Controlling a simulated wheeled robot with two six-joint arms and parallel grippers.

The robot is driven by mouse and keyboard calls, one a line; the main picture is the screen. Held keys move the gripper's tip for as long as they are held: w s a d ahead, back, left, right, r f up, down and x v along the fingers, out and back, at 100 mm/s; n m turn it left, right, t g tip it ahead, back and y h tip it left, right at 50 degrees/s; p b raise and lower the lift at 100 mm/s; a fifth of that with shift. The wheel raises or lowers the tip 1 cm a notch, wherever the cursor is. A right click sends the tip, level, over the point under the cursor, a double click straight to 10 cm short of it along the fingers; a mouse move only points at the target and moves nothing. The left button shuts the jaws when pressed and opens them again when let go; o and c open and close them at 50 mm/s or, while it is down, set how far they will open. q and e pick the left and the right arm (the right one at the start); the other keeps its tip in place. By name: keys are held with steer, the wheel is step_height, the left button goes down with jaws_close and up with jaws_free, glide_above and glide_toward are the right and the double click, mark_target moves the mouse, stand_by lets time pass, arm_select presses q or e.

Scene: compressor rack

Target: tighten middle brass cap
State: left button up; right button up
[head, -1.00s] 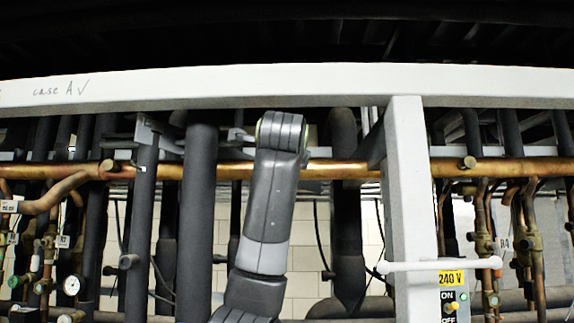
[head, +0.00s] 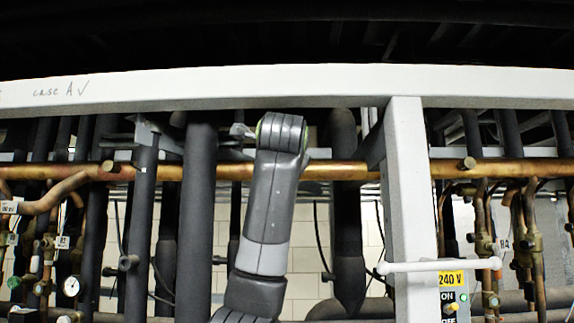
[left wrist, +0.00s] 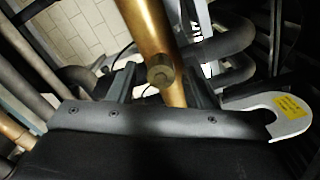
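A brass cap (left wrist: 160,72) sticks out from a copper pipe (left wrist: 150,30) in the left wrist view, roughly centred ahead of my left gripper. The gripper's two dark fingers (left wrist: 160,90) show in part above the black housing, one on each side of the cap, with a gap between them. I cannot tell whether they touch the cap. In the head view my left arm covers the middle of the horizontal copper pipe (head: 340,170), hiding the gripper and the middle cap. Other brass caps show at the left (head: 110,166) and right (head: 466,163) of that pipe. My right gripper is not in view.
A white beam (head: 250,88) crosses above the pipe, and a white post (head: 408,200) stands right of my arm. Black insulated pipes (head: 199,210) stand close on the left. A 240 V switch box (head: 452,295) is at lower right.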

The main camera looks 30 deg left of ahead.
arm_select(q)
steer(key=shift+s, duration=0.1)
steer(key=b+v, duration=0.8)
steer(key=v, duration=0.9)
